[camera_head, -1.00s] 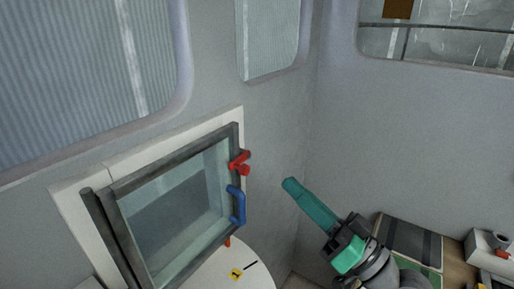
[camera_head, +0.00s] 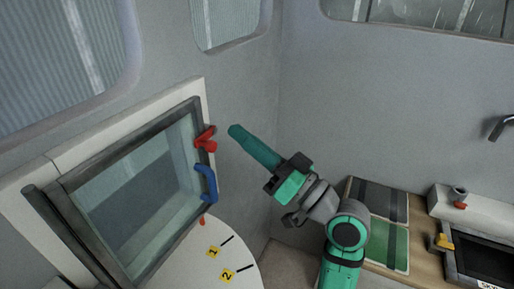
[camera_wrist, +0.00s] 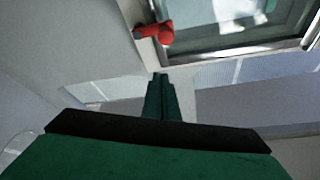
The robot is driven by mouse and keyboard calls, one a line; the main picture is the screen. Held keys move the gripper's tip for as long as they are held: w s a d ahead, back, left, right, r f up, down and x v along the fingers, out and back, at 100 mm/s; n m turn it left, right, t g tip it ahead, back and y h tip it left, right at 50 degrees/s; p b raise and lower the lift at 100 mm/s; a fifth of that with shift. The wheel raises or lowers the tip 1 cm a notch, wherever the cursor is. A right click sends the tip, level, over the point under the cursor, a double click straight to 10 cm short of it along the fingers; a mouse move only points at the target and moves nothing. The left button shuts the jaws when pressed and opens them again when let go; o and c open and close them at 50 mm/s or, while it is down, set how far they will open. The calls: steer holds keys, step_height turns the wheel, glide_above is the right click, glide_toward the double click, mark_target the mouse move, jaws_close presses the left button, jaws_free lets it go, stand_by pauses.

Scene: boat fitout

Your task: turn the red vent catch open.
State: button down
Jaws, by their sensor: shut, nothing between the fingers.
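The red vent catch (camera_head: 205,139) sits on the right side of the dark-framed glass vent (camera_head: 140,190), near its upper corner. The catch also shows in the wrist view (camera_wrist: 155,32), at the edge of the frame. My gripper (camera_head: 236,131) is shut, its long green fingers pressed together and empty. The fingertips are a little right of the catch in the head view, apart from it. In the wrist view the fingertips (camera_wrist: 160,80) point toward the catch with a gap between. A blue handle (camera_head: 207,184) is on the same vent side, below the catch.
A white round panel with yellow labels 1 and 2 (camera_head: 213,251) lies below the vent. A wooden counter (camera_head: 423,236) at right holds green and dark panels, a grey box and a dark screen. The grey wall behind my gripper is bare.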

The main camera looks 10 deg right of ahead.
steer(key=shift+w+a+f, duration=0.3)
steer(key=shift+a+f, duration=0.05)
steer(key=shift+a, duration=0.3)
steer(key=shift+w+a+f, duration=0.25)
steer(key=shift+a+f, duration=0.15)
steer(key=shift+a, duration=0.3)
steer(key=shift+w+a+f, duration=0.3)
steer(key=shift+a+f, duration=0.05)
steer(key=shift+a, duration=0.3)
steer(key=shift+w, duration=0.1)
